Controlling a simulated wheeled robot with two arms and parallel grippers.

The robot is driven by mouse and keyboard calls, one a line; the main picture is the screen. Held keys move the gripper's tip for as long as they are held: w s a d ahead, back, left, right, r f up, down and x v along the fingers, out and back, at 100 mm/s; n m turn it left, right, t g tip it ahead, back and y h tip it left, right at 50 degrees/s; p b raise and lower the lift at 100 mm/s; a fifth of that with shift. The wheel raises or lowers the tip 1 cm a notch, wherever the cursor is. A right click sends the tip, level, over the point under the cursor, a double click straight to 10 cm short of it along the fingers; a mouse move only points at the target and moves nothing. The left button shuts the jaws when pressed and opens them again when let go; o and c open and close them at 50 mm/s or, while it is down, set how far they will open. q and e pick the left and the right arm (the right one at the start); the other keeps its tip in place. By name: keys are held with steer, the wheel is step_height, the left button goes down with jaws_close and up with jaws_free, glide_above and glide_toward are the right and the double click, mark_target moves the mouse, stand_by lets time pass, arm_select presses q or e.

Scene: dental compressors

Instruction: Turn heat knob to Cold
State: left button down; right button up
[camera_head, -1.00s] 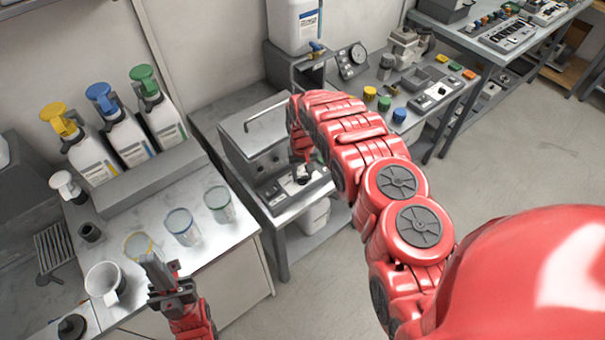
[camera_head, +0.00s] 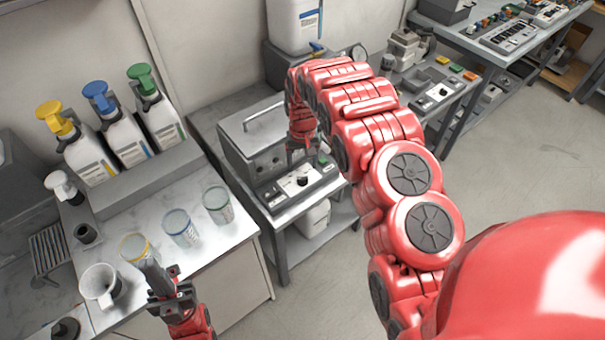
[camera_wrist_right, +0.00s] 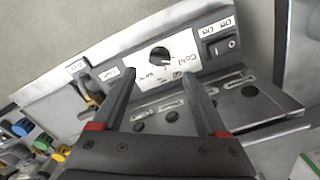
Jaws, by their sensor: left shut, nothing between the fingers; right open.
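The heat knob (camera_head: 302,181) is a black round dial on the white front panel of the grey metal unit in the head view. In the right wrist view the knob (camera_wrist_right: 159,56) sits on a white plate with a "Cold" label printed upside down beside it. Other labels there are too small to read surely, and I cannot tell the knob's pointer direction. My right gripper (camera_head: 300,157) is open above the panel. In the right wrist view its fingers (camera_wrist_right: 157,70) straddle the knob in the picture, apparently not touching it. My left gripper (camera_head: 155,275) is shut and empty near the clear cups.
A power switch (camera_wrist_right: 219,46) sits beside the knob plate. The unit has a raised box (camera_head: 262,135) with a handle behind the panel. Bottles with yellow, blue and green pumps (camera_head: 115,125), several cups and a white mug (camera_head: 100,285) stand on the left counter.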

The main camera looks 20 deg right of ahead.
mark_target(303, 179)
step_height(303, 179, up, 12)
steer(key=p, duration=1)
steer(key=shift+f, duration=0.2)
steer(key=shift+s+f, duration=0.1)
steer(key=shift+s, duration=0.05)
